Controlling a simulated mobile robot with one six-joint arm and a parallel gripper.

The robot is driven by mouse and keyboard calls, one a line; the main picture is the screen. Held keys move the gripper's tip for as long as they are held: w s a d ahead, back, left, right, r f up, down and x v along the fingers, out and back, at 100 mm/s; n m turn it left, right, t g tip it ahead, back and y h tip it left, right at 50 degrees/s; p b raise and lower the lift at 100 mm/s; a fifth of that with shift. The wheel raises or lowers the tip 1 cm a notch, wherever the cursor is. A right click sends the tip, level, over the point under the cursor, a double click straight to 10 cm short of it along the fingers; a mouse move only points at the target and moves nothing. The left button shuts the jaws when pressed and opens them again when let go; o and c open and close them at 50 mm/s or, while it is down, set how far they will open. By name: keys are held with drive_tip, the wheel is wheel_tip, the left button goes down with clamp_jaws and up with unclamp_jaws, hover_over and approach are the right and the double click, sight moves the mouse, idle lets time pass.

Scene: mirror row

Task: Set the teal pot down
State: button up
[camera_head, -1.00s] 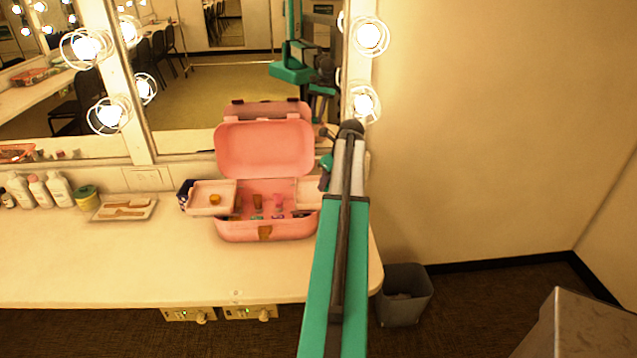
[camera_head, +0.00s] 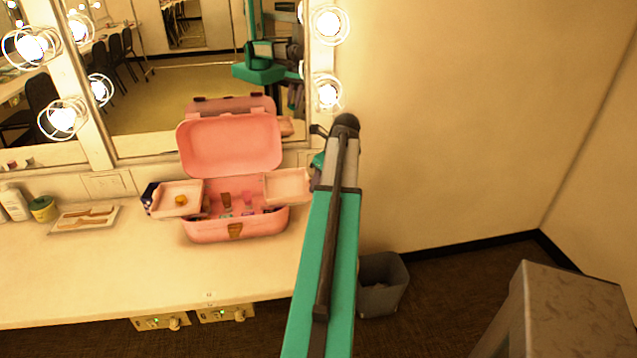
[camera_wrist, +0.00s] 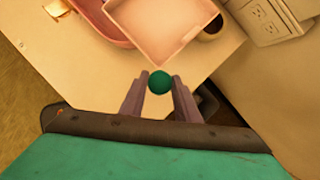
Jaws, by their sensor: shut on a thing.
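The teal pot (camera_wrist: 160,82) is a small, round, dark green-teal thing between my fingertips in the wrist view. My gripper (camera_wrist: 159,90) is shut on it, one finger on each side. The pot appears over the pale counter (camera_wrist: 95,75) near its corner, just short of a pink case tray (camera_wrist: 160,30). I cannot tell whether it touches the counter. In the head view my arm reaches past the right side of the open pink case (camera_head: 235,228), and hides most of the gripper area.
A dark round opening (camera_wrist: 211,28) lies beside the tray. A comb tray (camera_head: 62,225) and bottles stand left on the counter. Lit bulbs (camera_head: 328,95) line the mirror behind. A grey bin (camera_head: 383,285) stands on the floor right of the counter. The counter's front left is clear.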

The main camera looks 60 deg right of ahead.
idle(0.3)
drive_tip(key=w+a+f+n+g+y, duration=0.15)
drive_tip(key=w+a+n+y, duration=0.35)
drive_tip(key=w+a+n, duration=1.6)
drive_tip(key=w+a+n+g, duration=0.2)
drive_tip(key=w+a, duration=0.2)
drive_tip(key=a, duration=1.1)
drive_tip(key=w+a+n+g, duration=0.1)
drive_tip(key=w+a+n, duration=0.2)
drive_tip(key=a, duration=1.2)
drive_tip(key=w+a+n+g, duration=0.2)
drive_tip(key=w+a, duration=0.3)
drive_tip(key=a, duration=1)
drive_tip(key=shift+w+a+r+n+g+b, duration=0.15)
drive_tip(key=shift+w+r+n+g+b, duration=0.15)
drive_tip(key=shift+w+r+n+g, duration=0.15)
drive_tip(key=shift+s, duration=0.1)
